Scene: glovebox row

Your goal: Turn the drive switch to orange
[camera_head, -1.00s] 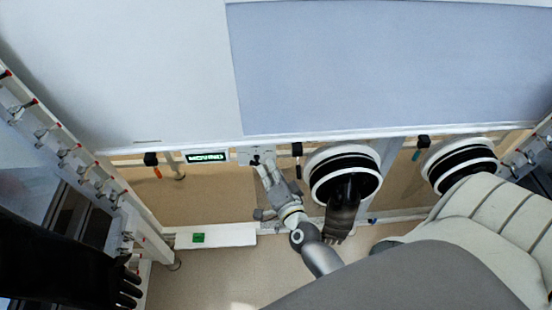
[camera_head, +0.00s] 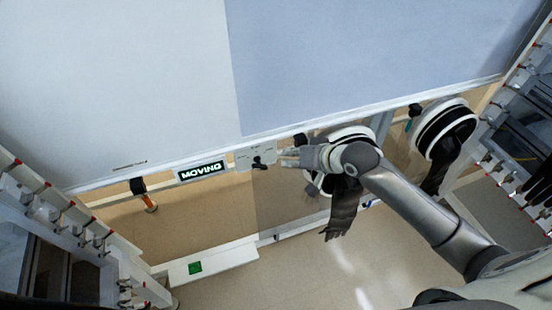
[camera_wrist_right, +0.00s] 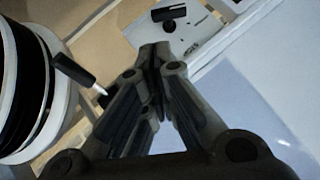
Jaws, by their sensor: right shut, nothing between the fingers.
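The drive switch is probably the black knob (camera_head: 259,163) on a pale plate (camera_head: 243,158) under the front edge of the large white panel. In the right wrist view the black knob (camera_wrist_right: 168,15) and its plate (camera_wrist_right: 205,28) lie just beyond my fingertips. The plate's small markings are too blurred to read, and no orange mark shows there. My right gripper (camera_head: 286,158) is shut and empty, just right of the knob, with a small gap. Its fingers meet in the right wrist view (camera_wrist_right: 155,52). My left gripper is not in view.
An orange-handled tool (camera_head: 149,202) hangs further left. A green button (camera_head: 195,267) sits on a white box below. Two glove ports with black gloves (camera_head: 343,212) (camera_head: 436,174) stand to the right, the nearer partly behind my arm.

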